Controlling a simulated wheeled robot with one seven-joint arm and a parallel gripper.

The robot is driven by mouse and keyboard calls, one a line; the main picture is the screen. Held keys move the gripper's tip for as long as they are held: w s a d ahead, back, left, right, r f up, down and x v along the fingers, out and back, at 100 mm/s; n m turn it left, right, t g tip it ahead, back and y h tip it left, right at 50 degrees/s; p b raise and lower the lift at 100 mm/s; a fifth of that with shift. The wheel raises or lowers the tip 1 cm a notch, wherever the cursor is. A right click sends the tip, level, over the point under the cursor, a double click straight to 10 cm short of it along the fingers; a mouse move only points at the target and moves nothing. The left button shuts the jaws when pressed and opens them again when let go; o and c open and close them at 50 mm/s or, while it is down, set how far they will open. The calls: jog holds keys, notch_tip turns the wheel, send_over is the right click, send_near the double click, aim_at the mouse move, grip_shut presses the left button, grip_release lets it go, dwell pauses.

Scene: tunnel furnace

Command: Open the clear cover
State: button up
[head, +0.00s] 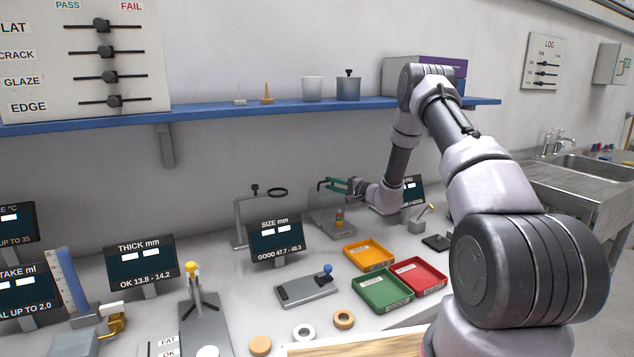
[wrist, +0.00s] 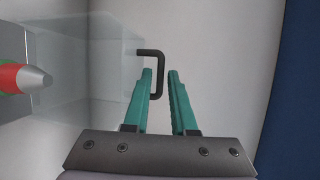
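The clear cover (head: 322,222) is a see-through box on the bench below the shelf, and it looks closed. A small stacked piece in red, green and yellow (head: 339,219) shows inside it. In the wrist view the clear cover (wrist: 95,75) fills the left side, with a black C-shaped handle (wrist: 161,75) on its side. My gripper (head: 328,184) has teal fingers and is at the cover's upper part. In the wrist view my gripper (wrist: 160,72) is open, with the handle's bar between the fingertips. A gap shows between the bar and the right finger.
A blue shelf (head: 220,109) runs above. A ring stand (head: 240,215) and the size display (head: 275,240) are left of the cover. Orange (head: 369,256), green (head: 381,292) and red (head: 419,277) trays are in front. A dark display (head: 413,190) stands behind my arm.

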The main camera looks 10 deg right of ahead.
jog(key=x, duration=0.6)
jog(key=shift+w+a, duration=0.15)
jog(key=shift+w, duration=0.15)
grip_shut()
dwell(1.1)
